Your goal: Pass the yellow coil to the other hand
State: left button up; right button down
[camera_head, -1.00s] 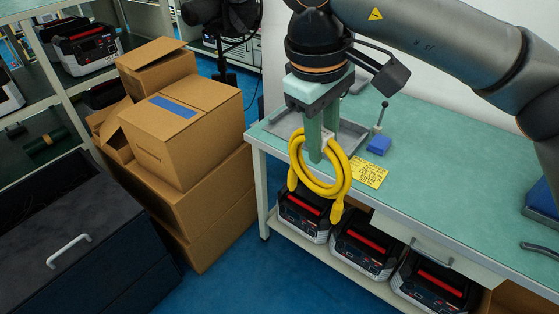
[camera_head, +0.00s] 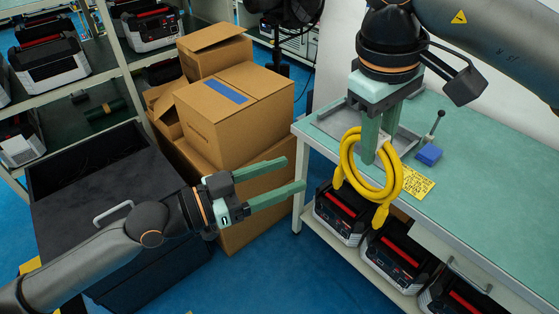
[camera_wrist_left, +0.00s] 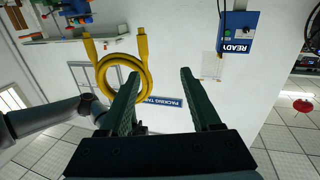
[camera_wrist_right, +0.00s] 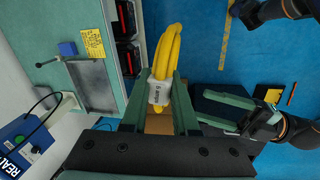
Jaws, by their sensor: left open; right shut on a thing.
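The yellow coil (camera_head: 384,192) hangs in my right gripper (camera_head: 374,155), which is shut on it and points down near the bench's left end. In the right wrist view the coil (camera_wrist_right: 168,52) is between the fingers, with a white label (camera_wrist_right: 159,92) on it. My left gripper (camera_head: 298,180) is open and empty, its fingers pointing right toward the coil with a gap between. In the left wrist view the coil (camera_wrist_left: 146,82) shows beyond the left finger, apart from it. My left gripper also shows in the right wrist view (camera_wrist_right: 245,112).
The green-topped bench (camera_head: 470,150) holds a grey tray (camera_head: 325,122), a blue block (camera_head: 429,155) and a yellow note (camera_head: 416,183). Power units (camera_head: 340,212) sit on its lower shelf. Cardboard boxes (camera_head: 225,120) and a dark cabinet (camera_head: 80,185) stand on the left.

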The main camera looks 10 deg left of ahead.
pick_arm(q)
jog(key=m+g+h, duration=0.1)
jog(key=m+g, duration=0.1)
send_near(343, 149)
jog(key=shift+x, duration=5.85)
jog(key=c, duration=0.8)
grip_shut()
jog(key=shift+s, duration=0.1)
jog(key=shift+r, duration=0.1)
pick_arm(e)
jog(key=c, duration=1.1)
grip_release()
jog(key=o, duration=0.5)
